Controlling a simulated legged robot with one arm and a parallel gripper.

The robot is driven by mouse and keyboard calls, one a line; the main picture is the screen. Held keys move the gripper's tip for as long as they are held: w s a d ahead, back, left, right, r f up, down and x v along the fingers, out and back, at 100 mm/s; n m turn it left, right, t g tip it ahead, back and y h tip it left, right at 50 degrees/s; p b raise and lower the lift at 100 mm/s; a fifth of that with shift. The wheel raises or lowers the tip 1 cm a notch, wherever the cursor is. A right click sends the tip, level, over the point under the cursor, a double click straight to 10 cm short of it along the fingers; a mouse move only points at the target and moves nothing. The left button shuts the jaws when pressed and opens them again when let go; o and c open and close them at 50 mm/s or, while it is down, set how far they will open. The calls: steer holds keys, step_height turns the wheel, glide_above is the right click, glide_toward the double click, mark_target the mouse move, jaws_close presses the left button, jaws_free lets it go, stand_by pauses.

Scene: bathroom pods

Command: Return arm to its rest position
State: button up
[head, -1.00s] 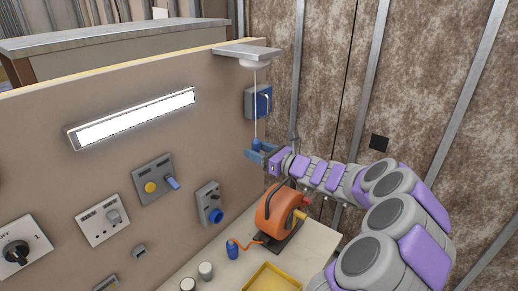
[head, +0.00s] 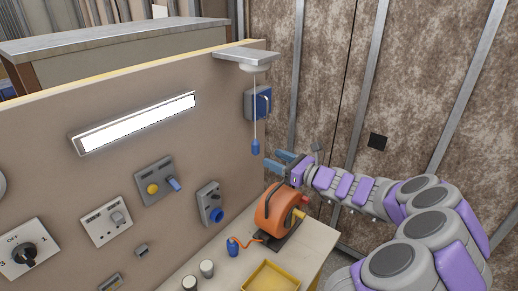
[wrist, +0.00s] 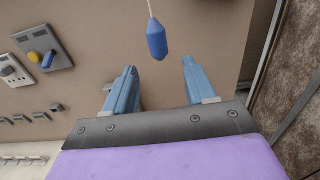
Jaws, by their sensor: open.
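My gripper (head: 283,162) is open and empty, its two blue fingers apart. It is at the end of my grey and purple arm, above an orange device on the bench. A blue pull-cord handle (head: 255,147) hangs on a thin cord from a ceiling-type switch (head: 247,60), just left of my gripper and apart from it. In the wrist view the blue handle (wrist: 156,40) hangs beyond the fingertips, between them, not touching. The fingers (wrist: 158,88) are clearly spread.
An orange device (head: 273,212) stands on the bench, with a yellow tray (head: 270,277) and small cups nearby. The panel (head: 120,160) holds a lit lamp (head: 135,122), several switches and a blue box switch (head: 258,103). A textured wall (head: 330,90) stands behind my arm.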

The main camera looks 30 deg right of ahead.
stand_by(0.4)
steer(key=s+a+r+n+g+y, duration=0.1)
steer(key=a+n+g+y, duration=0.3)
steer(key=a, duration=0.6)
steer(key=s+a+r+n+g+y, duration=0.1)
steer(key=a+r+n+g+y, duration=0.1)
steer(key=a+n, duration=0.6)
steer(key=s+a+f+n+g, duration=0.1)
steer(key=s+a+n+g, duration=0.25)
steer(key=a, duration=0.45)
steer(key=s+a+f+n+g, duration=0.25)
steer(key=s+a, duration=0.25)
steer(key=a, duration=0.3)
steer(key=s+a+f+n+g+h, duration=0.2)
steer(key=s+n+g, duration=0.15)
steer(key=s, duration=0.25)
steer(key=s+a+f+n+g+h, duration=0.1)
steer(key=s+a+n+g+h, duration=0.1)
steer(key=s+n, duration=0.3)
steer(key=s+d+f+n+h, duration=0.1)
steer(key=s+d+n+h, duration=0.1)
steer(key=s+d+h, duration=0.2)
steer(key=s+d+f+n+g+h, duration=0.1)
steer(key=s+d, duration=0.4)
steer(key=s, duration=0.5)
steer(key=f+n+h+b, duration=0.1)
steer(key=n+h, duration=0.1)
steer(key=shift+f+n+h, duration=0.25)
steer(key=shift+n+h, duration=0.1)
steer(key=shift+h, duration=0.05)
